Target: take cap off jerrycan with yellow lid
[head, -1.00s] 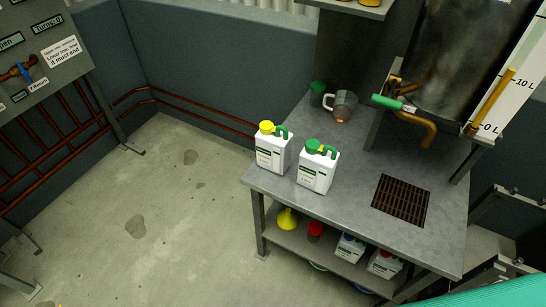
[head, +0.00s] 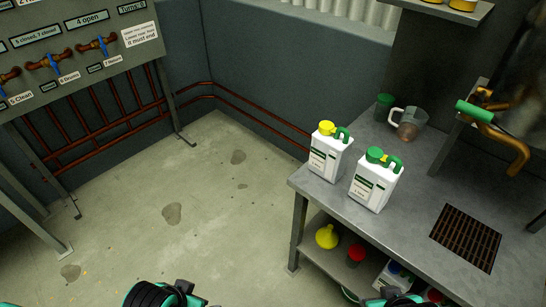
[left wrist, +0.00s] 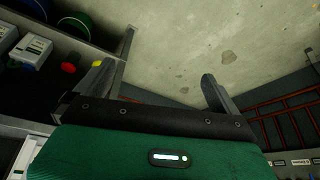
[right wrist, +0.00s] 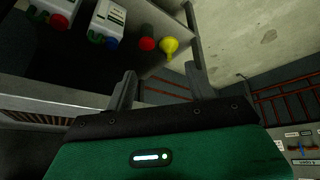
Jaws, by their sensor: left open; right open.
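The jerrycan with the yellow lid (head: 330,152) stands upright near the left corner of the metal table; it is white with a green handle. Its yellow cap (head: 327,127) is on top. A second white jerrycan with a green cap (head: 375,181) stands just to its right. In the head view only parts of my arms show at the bottom edge. My left gripper (left wrist: 168,88) is open and empty in the left wrist view. My right gripper (right wrist: 160,82) is open and empty in the right wrist view. Both are apart from the jerrycans.
The table (head: 415,215) also holds a clear jug (head: 408,124), a green container (head: 384,106) and a drain grate (head: 466,238). A tank tap with a green handle (head: 476,112) juts over it. The lower shelf holds a yellow funnel (head: 327,237). Floor left of the table is free.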

